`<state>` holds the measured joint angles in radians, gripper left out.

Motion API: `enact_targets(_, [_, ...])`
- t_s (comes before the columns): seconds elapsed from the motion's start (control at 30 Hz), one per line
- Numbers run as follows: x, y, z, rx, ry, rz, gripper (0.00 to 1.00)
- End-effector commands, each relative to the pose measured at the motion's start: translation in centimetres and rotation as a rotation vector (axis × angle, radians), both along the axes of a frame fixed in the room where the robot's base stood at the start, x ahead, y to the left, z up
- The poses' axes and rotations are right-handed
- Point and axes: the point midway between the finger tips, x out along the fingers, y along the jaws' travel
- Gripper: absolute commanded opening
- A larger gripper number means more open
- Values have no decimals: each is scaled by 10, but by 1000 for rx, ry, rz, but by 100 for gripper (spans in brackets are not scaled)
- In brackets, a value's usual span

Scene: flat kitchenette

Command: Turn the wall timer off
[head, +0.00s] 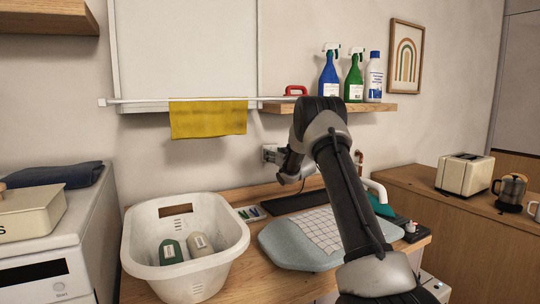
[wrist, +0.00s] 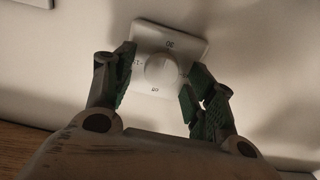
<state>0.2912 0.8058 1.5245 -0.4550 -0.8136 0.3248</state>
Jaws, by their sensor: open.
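The wall timer (wrist: 160,70) is a white square plate with a round white knob (wrist: 162,71) and small dark marks around it. In the wrist view it sits at the top middle, seen between my fingers. My gripper (wrist: 157,88) is open, with one green-padded finger on each side of the knob. I cannot tell whether the fingers touch it. In the head view my gripper (head: 275,154) is at the wall above the counter, and the timer (head: 268,151) is partly hidden by it. The knob's setting is hard to read.
A white basket (head: 135,250) with two bottles stands on the wooden counter, left of my arm. A yellow cloth (head: 208,118) hangs on a rail above. A shelf (head: 370,107) with spray bottles is at the upper right. An ironing pad (head: 285,250) lies below my arm.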

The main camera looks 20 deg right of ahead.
Motion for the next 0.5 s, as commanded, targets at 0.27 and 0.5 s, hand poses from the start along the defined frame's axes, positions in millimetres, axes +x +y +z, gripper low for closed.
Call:
enact_targets(0.27, [0,0,0,0,0,0,35])
enact_targets(0.5, [0,0,0,-1,0,0,10])
